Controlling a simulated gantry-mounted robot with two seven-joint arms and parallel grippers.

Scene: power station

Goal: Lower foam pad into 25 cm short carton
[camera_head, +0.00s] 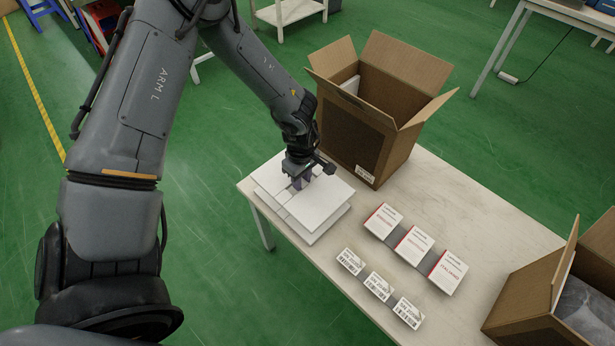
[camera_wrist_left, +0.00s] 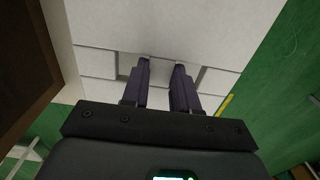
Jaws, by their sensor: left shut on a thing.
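White foam pads (camera_head: 322,207) lie in a stack at the left end of the table. My left gripper (camera_head: 300,181) is over the stack with its fingers down at the top pad. In the left wrist view its two dark fingers (camera_wrist_left: 160,85) reach to the white pad surface (camera_wrist_left: 160,25), shut on the foam pad. An open carton (camera_head: 352,135) stands upright behind the stack, flaps spread, with a white piece showing inside at its left wall. Another open carton (camera_head: 540,300) is at the right front, partly cut off. My right gripper is not visible.
Several white boxes with red print (camera_head: 414,245) and several small labelled packs (camera_head: 379,287) lie in two rows on the table (camera_head: 475,215). The carton's raised flaps stand close to my left arm. Green floor surrounds the table.

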